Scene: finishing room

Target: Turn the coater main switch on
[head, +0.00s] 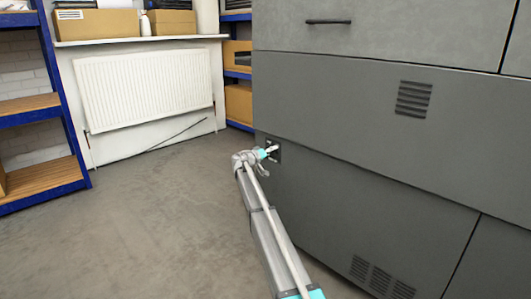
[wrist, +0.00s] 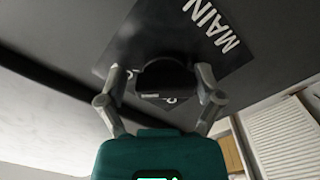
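The coater (head: 350,110) is the large grey cabinet on the right of the head view. Its main switch shows in the wrist view as a dark round knob (wrist: 166,76) on a black plate (wrist: 145,30) with white "MAIN" lettering. The plate is small in the head view (head: 274,147), partly hidden by my gripper (head: 268,151). In the wrist view my gripper's two fingers (wrist: 160,80) stand open on either side of the knob. A gap shows at the left finger; the right finger is close to the knob, and contact is unclear. The knob's setting cannot be read.
Vent slots (head: 413,98) and a drawer handle (head: 328,22) are on the cabinet. A white radiator (head: 145,88) is on the back wall, with blue shelving (head: 62,95) at left. The floor (head: 120,220) left of my arm is clear.

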